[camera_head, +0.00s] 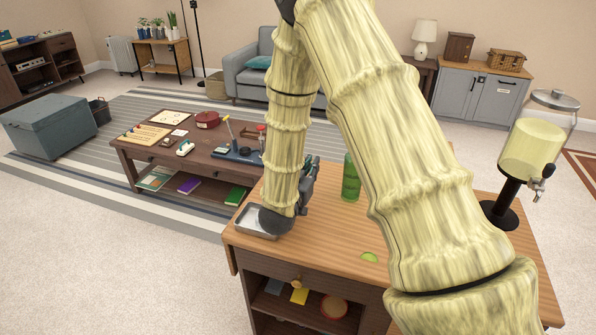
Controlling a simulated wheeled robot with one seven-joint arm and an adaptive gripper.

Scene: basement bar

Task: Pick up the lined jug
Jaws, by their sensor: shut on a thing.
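My gripper (309,181) is low over the wooden bar table (330,238), partly hidden behind my own arm. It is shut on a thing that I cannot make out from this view. A green, upright cylindrical vessel (350,180) with darker markings stands on the table just right of the gripper, with a visible gap between them. I cannot tell whether it is the lined jug. No other jug shows clearly; my arm hides part of the table.
A metal tray (243,226) lies at the table's left edge, by my wrist. A green slice (369,257) lies near the front. A drink dispenser (533,147) on a black stand is at the right. A low brown table (190,153) stands beyond.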

